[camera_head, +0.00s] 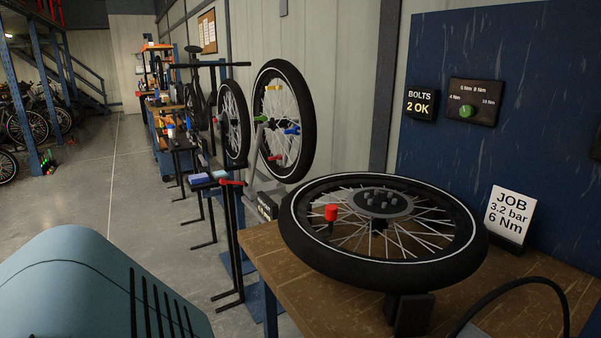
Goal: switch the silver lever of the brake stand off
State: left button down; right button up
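I cannot make out a silver lever for certain. A grey stand (250,160) beyond the bench holds an upright black wheel (308,120) with small yellow, blue, red and green parts around it. I cannot tell whether this is the brake stand. In front of it is a black post with a red handle (231,182) and a blue block (199,178) near its top. Neither of my grippers is in view.
A wooden bench (290,290) at the right carries a flat-lying wheel (300,238) with a red knob, and a JOB card (507,217). A blue panel (480,150) with a green dial stands behind it. Grey floor (90,190) is open at the left.

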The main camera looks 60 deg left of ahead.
aim_at(204, 163)
jog(key=u, duration=2.05)
jog(key=i+j, duration=0.15)
jog(key=j, duration=0.2)
jog(key=i+j, duration=0.1)
jog(key=j, duration=0.25)
jog(key=i+j, duration=0.15)
jog(key=j, duration=0.2)
jog(key=i+j, duration=0.15)
jog(key=j, duration=0.2)
jog(key=i+j, duration=0.1)
jog(key=j, duration=0.25)
